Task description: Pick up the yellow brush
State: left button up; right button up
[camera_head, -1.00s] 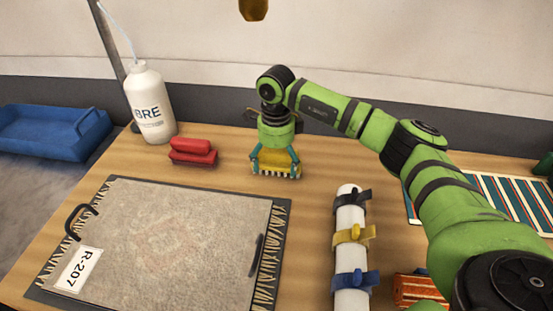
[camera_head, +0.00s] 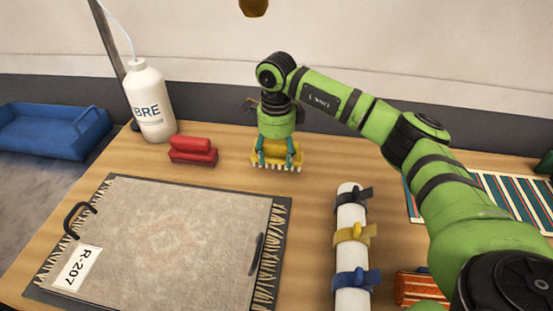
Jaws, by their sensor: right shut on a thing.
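The yellow brush (camera_head: 276,157), with pale bristles along its lower edge, is at the back middle of the wooden table. My right gripper (camera_head: 277,154) points down over it and is shut on it, with a teal finger on each side. The bristles are close to the table top; I cannot tell whether they touch it. The fingers and wrist hide part of the brush. My left gripper is not in view.
A grey rug sample (camera_head: 160,240) lies in front. A white tube with straps (camera_head: 349,220) lies to the right. A blue tray (camera_head: 50,132) is far left.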

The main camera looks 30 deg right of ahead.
notch_tip(320, 180, up, 2)
jog(key=shift+w+r+b, duration=0.1)
jog(key=shift+b, duration=0.2)
jog(key=s+d+r+b, duration=0.2)
jog(key=s+r, duration=0.4)
jog(key=s, duration=0.5)
jog(key=shift+s+d+r, duration=0.15)
jog(key=shift+s+r, duration=0.2)
jog(key=shift+r, duration=0.05)
